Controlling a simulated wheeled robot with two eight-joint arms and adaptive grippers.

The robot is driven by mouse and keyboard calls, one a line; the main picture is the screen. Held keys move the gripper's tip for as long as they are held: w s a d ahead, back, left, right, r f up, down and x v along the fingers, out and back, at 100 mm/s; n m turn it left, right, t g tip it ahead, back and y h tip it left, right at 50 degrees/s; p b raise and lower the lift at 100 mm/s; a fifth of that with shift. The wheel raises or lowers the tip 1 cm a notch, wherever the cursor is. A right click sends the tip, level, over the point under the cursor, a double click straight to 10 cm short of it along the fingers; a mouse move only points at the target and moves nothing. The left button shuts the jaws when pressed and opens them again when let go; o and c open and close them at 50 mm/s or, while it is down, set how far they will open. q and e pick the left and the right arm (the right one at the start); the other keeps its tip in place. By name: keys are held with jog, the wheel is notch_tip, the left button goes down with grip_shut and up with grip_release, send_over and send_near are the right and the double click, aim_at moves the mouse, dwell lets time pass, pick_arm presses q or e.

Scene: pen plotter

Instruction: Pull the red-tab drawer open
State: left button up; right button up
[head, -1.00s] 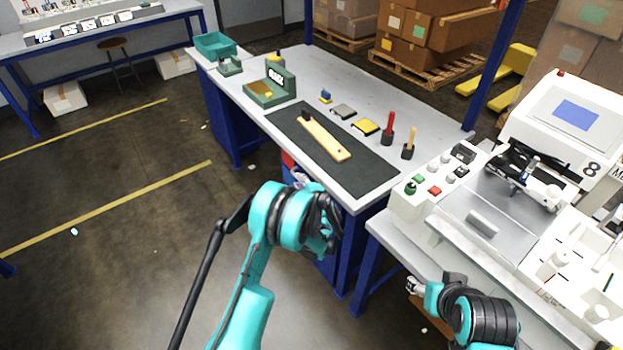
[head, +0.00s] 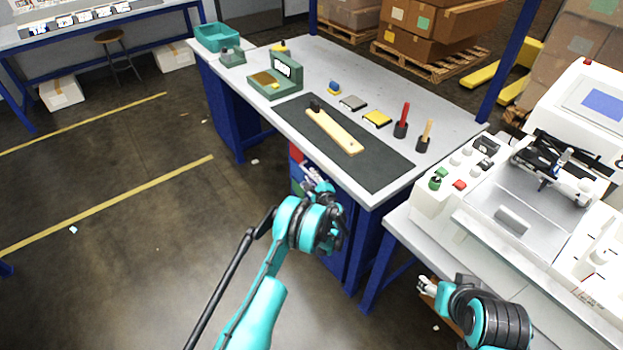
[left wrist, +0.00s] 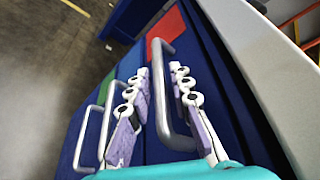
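The red-tab drawer (left wrist: 167,24) is the top one in the blue cabinet under the workbench. Its silver bar handle (left wrist: 158,95) shows in the left wrist view. My left gripper (left wrist: 160,80) is open, with one finger on each side of that bar; I cannot tell whether either finger touches it. The drawer looks shut. In the head view the red tab (head: 296,153) shows just above my left gripper (head: 318,187), and my arm hides much of the cabinet front. My right gripper (head: 427,286) is low by the plotter table; its opening is too small to judge.
Below the red tab are drawers with a blue tab (left wrist: 131,63) and a green tab (left wrist: 107,88), with similar handles close beside my left finger. The workbench edge (head: 363,202) overhangs above. The plotter (head: 500,215) stands at the right.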

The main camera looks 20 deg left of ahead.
pick_arm(q)
jog(key=shift+w+a, duration=0.15)
jog(key=shift+w, duration=0.1)
grip_shut()
jog(key=shift+s+a, duration=0.1)
jog(key=shift+s, duration=0.05)
